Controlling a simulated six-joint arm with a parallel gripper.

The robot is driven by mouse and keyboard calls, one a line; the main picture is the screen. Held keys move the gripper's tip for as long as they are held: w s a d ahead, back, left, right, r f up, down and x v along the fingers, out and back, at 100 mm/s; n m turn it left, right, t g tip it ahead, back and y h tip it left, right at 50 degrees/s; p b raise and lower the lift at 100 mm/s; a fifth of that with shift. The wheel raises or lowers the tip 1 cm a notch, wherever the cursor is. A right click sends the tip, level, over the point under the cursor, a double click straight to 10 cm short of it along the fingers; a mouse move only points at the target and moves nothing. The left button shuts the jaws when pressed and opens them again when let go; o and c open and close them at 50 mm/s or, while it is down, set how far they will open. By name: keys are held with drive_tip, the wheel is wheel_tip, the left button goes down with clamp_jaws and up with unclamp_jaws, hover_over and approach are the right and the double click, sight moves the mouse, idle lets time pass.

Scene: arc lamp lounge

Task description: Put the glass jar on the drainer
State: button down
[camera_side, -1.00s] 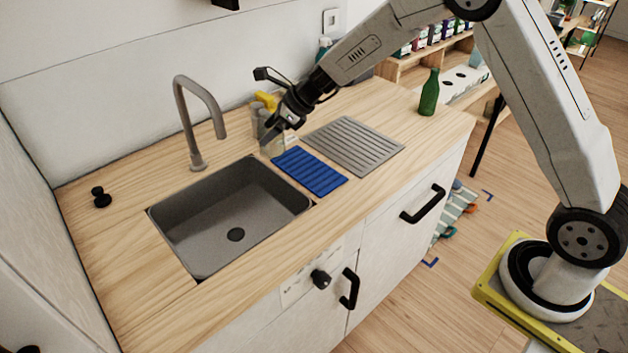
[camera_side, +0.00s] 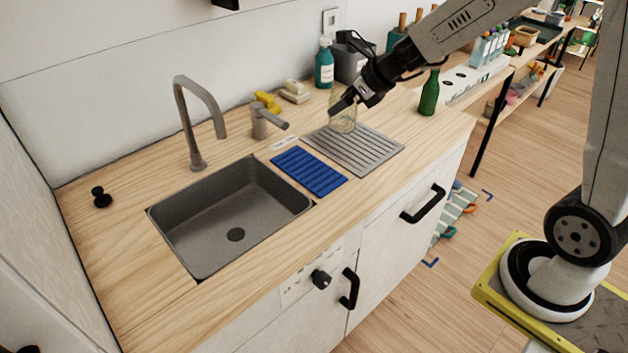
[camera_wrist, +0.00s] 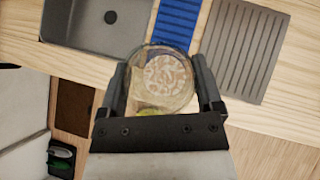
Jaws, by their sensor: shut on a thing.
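The clear glass jar (camera_side: 342,119) is upright between the jaws of my gripper (camera_side: 346,103), which is shut on it. In the side view it overlaps the back-left corner of the grey ribbed drainer (camera_side: 372,152). Whether its base touches anything is hard to tell there. In the wrist view the jar (camera_wrist: 162,80) fills the space between both fingers of my gripper (camera_wrist: 163,88), with a pale patterned disc showing through it. In that view the drainer (camera_wrist: 246,50) lies up and to the right, apart from the jar. The drainer's slats look empty.
A blue ribbed mat (camera_side: 309,171) lies between the drainer and the sink (camera_side: 205,240). A grey pump-like fixture (camera_side: 262,122), yellow object (camera_side: 267,101), pale blocks (camera_side: 294,92) and teal bottle (camera_side: 324,64) stand behind. A green bottle (camera_side: 429,93) stands right of the drainer.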

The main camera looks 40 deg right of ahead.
drive_tip(key=s+d+f, duration=0.2)
drive_tip(key=d, duration=0.4)
drive_tip(key=s+d+f, duration=0.1)
drive_tip(key=d, duration=0.5)
drive_tip(key=shift+s+d+f+n, duration=0.15)
drive_tip(key=shift+s+f+n, duration=0.15)
drive_tip(key=shift+s+f, duration=0.05)
drive_tip(key=shift+w, duration=0.1)
drive_tip(key=w+d+f, duration=0.3)
drive_tip(key=w+f, duration=0.6)
drive_tip(key=w, duration=0.3)
drive_tip(key=shift+w+d+f, duration=0.15)
drive_tip(key=shift+w+d, duration=0.25)
drive_tip(key=shift+w+f+y, duration=0.15)
drive_tip(key=shift+f+y, duration=0.15)
drive_tip(key=shift+w+d+f, duration=0.1)
drive_tip(key=shift+f, duration=1.45)
drive_tip(key=shift+f, duration=0.15)
